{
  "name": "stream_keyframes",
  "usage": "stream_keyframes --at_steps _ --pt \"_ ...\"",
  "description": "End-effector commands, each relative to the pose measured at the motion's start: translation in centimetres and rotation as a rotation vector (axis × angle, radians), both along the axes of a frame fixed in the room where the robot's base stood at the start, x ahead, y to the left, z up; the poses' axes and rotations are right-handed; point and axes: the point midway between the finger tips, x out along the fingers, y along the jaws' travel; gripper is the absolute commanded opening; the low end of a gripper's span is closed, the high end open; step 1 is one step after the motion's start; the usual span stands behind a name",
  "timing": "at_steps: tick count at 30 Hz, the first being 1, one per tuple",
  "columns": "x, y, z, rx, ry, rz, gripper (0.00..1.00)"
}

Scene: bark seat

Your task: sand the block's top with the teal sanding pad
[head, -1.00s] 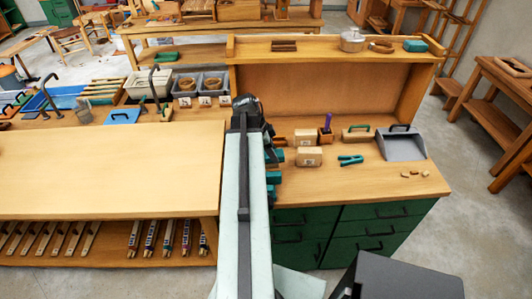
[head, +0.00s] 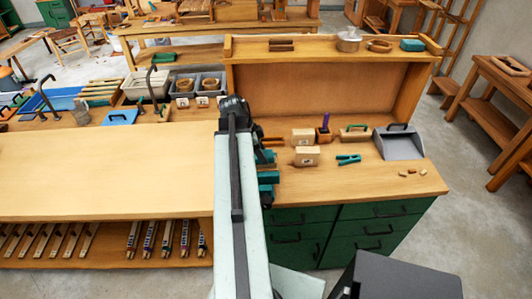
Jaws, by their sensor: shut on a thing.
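Two pale wooden blocks with small dark marks stand on the right bench in the head view: a front block (head: 306,155) and one just behind it (head: 303,136). I cannot tell from the picture which one is the task's block. My gripper (head: 267,178) is left of both blocks, apart from them, over the left part of this bench. My own arm hides much of it. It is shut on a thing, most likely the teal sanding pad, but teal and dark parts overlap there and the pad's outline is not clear.
Teal clamp (head: 348,159), green-handled wooden tool (head: 354,133), small holder with a purple-handled tool (head: 323,136) and grey dustpan (head: 400,144) stand right of the blocks. A teal box (head: 412,45) is on the upper ledge. The left bench top (head: 100,170) is broad and clear.

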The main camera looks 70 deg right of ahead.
Motion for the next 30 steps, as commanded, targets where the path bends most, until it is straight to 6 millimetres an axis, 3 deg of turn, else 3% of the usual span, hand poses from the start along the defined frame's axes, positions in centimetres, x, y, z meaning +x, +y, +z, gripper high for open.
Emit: stream_keyframes --at_steps 15,24,30 --pt "3.8 1.7 0.1 0.002 -0.005 0.002 0.13" --pt "3.8 1.8 0.2 0.001 -0.003 0.000 0.13" --pt "3.8 1.8 2.3 0.001 -0.003 0.000 0.13"
